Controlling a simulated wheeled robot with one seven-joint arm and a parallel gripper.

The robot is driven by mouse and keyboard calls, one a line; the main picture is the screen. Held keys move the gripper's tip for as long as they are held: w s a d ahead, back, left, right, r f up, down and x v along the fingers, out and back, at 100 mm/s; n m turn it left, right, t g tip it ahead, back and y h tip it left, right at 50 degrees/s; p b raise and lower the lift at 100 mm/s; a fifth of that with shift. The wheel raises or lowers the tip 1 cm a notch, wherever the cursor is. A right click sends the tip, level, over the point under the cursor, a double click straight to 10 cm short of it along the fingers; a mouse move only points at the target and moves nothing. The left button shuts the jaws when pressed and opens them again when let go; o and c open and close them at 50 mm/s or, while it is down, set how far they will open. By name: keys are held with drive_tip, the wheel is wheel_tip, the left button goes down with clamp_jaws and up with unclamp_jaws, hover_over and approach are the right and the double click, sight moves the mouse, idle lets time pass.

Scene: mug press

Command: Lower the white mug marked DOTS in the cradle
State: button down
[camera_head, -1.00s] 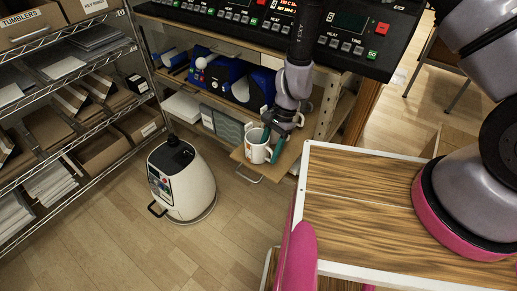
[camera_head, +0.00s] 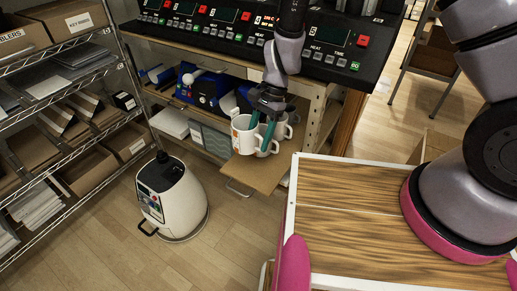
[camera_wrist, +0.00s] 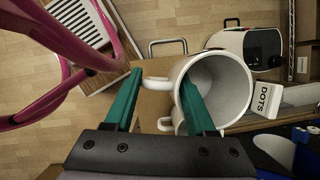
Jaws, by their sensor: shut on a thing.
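The white mug (camera_head: 243,138) is below my gripper, over the small wooden pull-out board. In the wrist view the mug (camera_wrist: 232,75) opens toward the camera. One teal finger of my gripper (camera_wrist: 160,105) is inside the mug and the other is outside on the handle side. My gripper also shows in the head view (camera_head: 262,128). A white piece marked DOTS (camera_wrist: 262,99) shows against the mug's far side; I cannot tell whether it is joined to the mug. More white mug shapes (camera_head: 284,131) show close by. I cannot make out the cradle clearly.
Blue machines (camera_head: 207,91) stand on the shelf behind, under the control panel (camera_head: 325,42). A white rounded floor unit (camera_head: 172,198) stands at left, beside a wire rack (camera_head: 75,148) of boxes. A wood-topped cart (camera_head: 350,205) is at right. Floor between is clear.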

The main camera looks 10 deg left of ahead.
wheel_tip(320, 180, up, 52)
drive_tip(key=s, duration=0.2)
drive_tip(key=shift+a+r, duration=0.2)
drive_tip(key=shift+a, duration=0.2)
idle(1.0)
